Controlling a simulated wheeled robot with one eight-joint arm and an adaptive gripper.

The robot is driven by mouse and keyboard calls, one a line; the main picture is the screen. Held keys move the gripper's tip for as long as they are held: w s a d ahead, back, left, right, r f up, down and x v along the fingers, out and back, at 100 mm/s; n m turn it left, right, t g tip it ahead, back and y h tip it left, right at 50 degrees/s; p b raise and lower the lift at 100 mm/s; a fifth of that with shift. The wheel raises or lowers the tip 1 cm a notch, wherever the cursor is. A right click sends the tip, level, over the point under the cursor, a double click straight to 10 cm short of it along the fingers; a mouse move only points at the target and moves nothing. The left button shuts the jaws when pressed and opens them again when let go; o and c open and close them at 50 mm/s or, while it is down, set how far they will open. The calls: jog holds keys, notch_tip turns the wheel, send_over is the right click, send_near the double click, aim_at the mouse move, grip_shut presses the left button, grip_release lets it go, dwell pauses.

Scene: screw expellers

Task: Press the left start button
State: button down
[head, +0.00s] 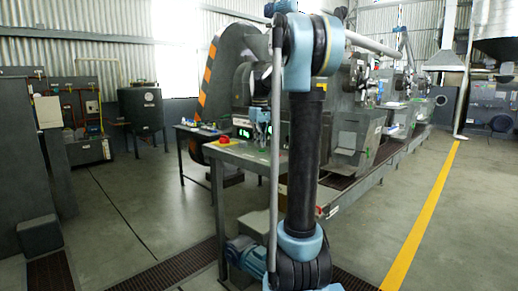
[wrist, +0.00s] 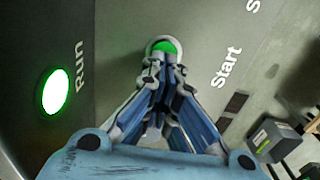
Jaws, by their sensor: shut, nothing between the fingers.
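In the wrist view a green start button (wrist: 166,46) in a pale ring sits on a grey panel beside the word "Start". My gripper (wrist: 163,64) is shut and empty, with its fingertips at the lower edge of this button, covering part of it. I cannot tell whether they touch it or whether it is pressed in. In the head view my gripper (head: 262,138) points down in front of the machine's panel, behind my arm. The start button cannot be made out there.
A lit green Run lamp (wrist: 55,92) is left of the button. A small table (head: 196,130) with small items is left of the machine. Open floor lies left, and a yellow line (head: 420,218) right.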

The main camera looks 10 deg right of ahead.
notch_tip(320, 180, up, 12)
dwell(0.4)
jog(key=shift+f, duration=0.1)
dwell(0.5)
